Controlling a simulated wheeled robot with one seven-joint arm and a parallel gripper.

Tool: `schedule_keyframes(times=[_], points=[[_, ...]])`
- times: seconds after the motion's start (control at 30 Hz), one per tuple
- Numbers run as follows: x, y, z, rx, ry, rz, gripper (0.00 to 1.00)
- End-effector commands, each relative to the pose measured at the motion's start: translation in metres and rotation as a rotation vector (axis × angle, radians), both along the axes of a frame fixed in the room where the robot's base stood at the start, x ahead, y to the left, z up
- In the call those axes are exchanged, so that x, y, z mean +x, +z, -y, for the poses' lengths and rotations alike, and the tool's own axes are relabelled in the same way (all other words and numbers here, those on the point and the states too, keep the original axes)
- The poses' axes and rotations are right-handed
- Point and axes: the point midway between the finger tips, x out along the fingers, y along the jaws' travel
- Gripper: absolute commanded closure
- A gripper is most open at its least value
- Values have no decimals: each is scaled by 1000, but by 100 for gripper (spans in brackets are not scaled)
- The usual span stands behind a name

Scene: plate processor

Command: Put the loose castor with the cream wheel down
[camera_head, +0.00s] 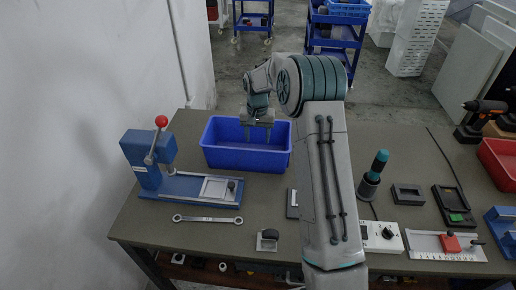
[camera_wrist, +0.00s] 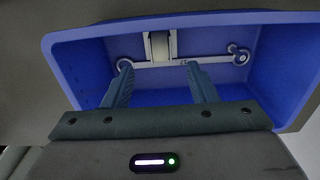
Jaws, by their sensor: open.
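My gripper (camera_head: 257,128) hangs over the blue bin (camera_head: 240,157) in the head view, with its fingers reaching down into it. In the wrist view my gripper (camera_wrist: 159,70) is open, its two fingers apart with nothing between their tips. A cream and grey part (camera_wrist: 160,46), which looks like the castor with the cream wheel, lies in the bin just beyond the fingers. It seems apart from both fingers. The head view does not show the inside of the bin well enough to see this castor. A second castor-like part (camera_head: 268,239) with a dark wheel sits on the bench front.
A silver spanner-like part (camera_wrist: 238,56) lies in the bin near the cream part. A blue lever press (camera_head: 148,160) stands left of the bin. A spanner (camera_head: 207,219) lies in front. A dark teal-topped tool (camera_head: 373,175) stands right of my arm. The bin walls surround my fingers.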

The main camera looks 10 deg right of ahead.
Motion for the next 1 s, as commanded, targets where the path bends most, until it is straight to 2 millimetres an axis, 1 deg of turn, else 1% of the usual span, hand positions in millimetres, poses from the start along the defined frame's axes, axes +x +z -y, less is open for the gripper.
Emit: schedule_keyframes(times=[0.03,0.23,0.37,0.47,0.6,0.67,0.7,0.77,0.8,0.87,1.0], points=[[1,8,0,0,0,4,48],[-3,27,0,-3,6,5,48],[-20,51,-2,-10,30,22,48],[-44,78,-3,-21,61,43,48],[-86,114,-3,-36,107,73,48],[-106,126,-3,-41,124,87,48],[-119,134,-3,-43,136,94,48],[-140,144,-2,-48,152,108,48],[-153,150,-2,-50,164,117,48],[-174,158,-1,-53,180,131,48],[-224,170,0,-56,213,163,48]])
